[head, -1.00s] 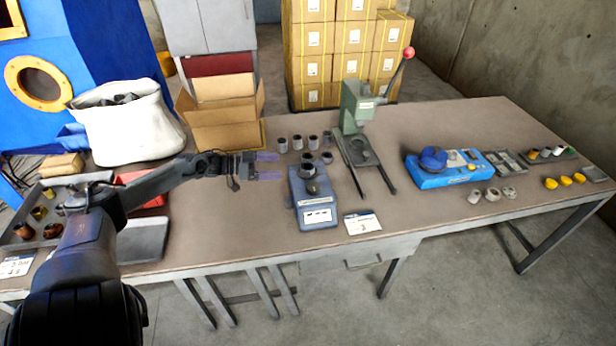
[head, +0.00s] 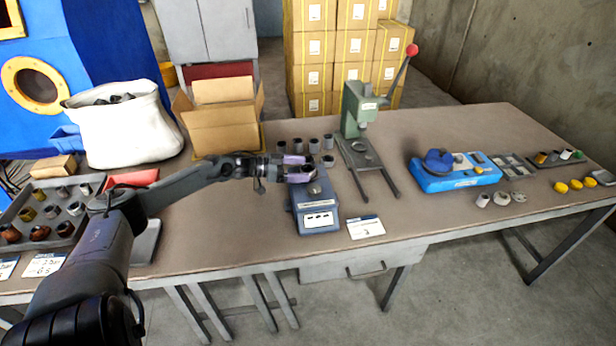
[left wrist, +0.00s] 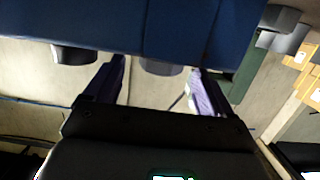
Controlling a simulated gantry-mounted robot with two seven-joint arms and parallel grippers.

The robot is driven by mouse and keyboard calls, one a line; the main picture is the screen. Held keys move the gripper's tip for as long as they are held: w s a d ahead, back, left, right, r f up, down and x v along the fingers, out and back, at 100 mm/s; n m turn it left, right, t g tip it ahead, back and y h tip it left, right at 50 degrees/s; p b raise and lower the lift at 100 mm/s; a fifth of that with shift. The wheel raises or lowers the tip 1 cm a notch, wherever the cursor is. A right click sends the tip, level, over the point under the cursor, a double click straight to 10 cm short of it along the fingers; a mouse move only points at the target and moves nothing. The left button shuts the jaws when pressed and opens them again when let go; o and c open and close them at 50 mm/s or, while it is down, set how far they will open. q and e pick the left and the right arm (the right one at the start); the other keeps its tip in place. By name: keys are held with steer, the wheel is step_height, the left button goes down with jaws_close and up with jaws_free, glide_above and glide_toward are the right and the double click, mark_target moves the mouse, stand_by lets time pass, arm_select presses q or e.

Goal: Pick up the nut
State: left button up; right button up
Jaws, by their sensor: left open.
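My left gripper (head: 308,169) is over the blue device (head: 320,220) in the middle of the table, its purple fingers apart. A dark grey nut (head: 307,168) shows in part between the fingers, above the device; the fingers hide much of it. I cannot tell whether they touch it. In the left wrist view the fingers (left wrist: 160,85) are spread, and a grey round piece (left wrist: 161,68) shows between them, partly covered by a dark blue surface. My right gripper is not in view.
Several grey nuts (head: 298,146) stand behind the device. A green press (head: 358,110) with a red-knobbed lever stands right of it, and a label card (head: 365,227) lies in front. A cardboard box (head: 222,125), white sack (head: 120,130) and parts tray (head: 75,190) are at left.

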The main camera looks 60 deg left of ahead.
arm_select(q)
steer(key=shift+w+d, duration=0.1)
steer(key=shift+w, duration=0.2)
steer(key=shift+c, duration=0.2)
steer(key=c, duration=1.2)
steer(key=shift+c, duration=0.7)
steer(key=shift+r, duration=0.1)
